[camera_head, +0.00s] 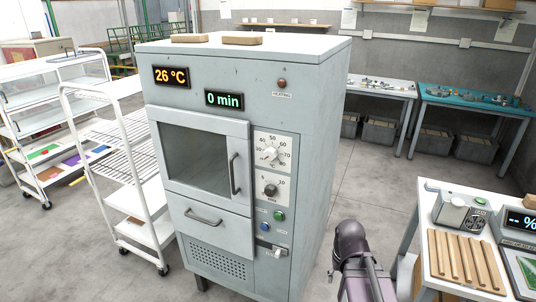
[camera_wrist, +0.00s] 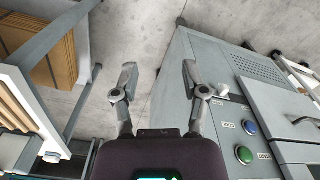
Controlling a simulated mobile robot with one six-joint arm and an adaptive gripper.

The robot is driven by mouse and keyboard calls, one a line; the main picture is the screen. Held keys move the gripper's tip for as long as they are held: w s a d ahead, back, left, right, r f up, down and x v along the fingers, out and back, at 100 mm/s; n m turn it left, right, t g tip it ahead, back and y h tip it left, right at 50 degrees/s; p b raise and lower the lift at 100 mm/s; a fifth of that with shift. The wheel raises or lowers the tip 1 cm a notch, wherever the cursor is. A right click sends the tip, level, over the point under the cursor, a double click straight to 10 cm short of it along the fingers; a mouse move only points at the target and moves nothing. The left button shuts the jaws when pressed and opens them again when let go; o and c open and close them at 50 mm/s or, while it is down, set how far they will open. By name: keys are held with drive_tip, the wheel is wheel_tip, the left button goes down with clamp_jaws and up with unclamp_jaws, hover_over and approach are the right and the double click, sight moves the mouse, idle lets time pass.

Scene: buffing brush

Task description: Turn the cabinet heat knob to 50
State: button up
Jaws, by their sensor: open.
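The grey heating cabinet (camera_head: 220,130) stands in the middle of the head view. Its pale heat knob (camera_head: 270,154) sits on a white dial plate marked from about 30 to 80, high on the right of the front; I cannot tell its exact setting. The temperature display (camera_head: 171,77) reads 26 °C. My gripper (camera_wrist: 159,76) is open and empty in the wrist view, its two fingers apart over the floor beside the cabinet. In the head view my arm is at the lower right, away from the knob. The heat knob is not visible in the wrist view.
Below lie a dark timer knob (camera_head: 270,189), a green button (camera_head: 279,215), a blue button (camera_head: 264,227) and a white switch (camera_head: 277,252). The switch also shows in the wrist view (camera_wrist: 204,91). A white rack (camera_head: 120,150) stands left, a table with wooden strips (camera_head: 463,260) right.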

drive_tip(key=o, duration=0.5)
drive_tip(key=shift+w, duration=0.1)
drive_tip(key=w+a+r+n+t+h+p, duration=0.5)
drive_tip(key=w+a+r+n+t+h, duration=0.35)
drive_tip(key=w+r+n, duration=0.55)
drive_tip(key=a+r+n+t+y+p, duration=0.1)
drive_tip(key=a+r+n+t, duration=0.3)
drive_tip(key=a+r+n, duration=0.2)
drive_tip(key=s+a+r+n+t+y+p, duration=0.1)
drive_tip(key=a+r+n+t, duration=0.3)
drive_tip(key=a+n, duration=0.6)
wheel_tip(320, 180, up, 2)
drive_tip(key=a, duration=0.2)
drive_tip(key=shift+s+a+r+n+p, duration=0.15)
drive_tip(key=shift+a+r+n+p, duration=0.05)
drive_tip(key=shift+a+n+p, duration=0.2)
drive_tip(key=shift+w+d+t, duration=0.1)
drive_tip(key=shift+w+t, duration=0.1)
drive_tip(key=shift+t, duration=0.05)
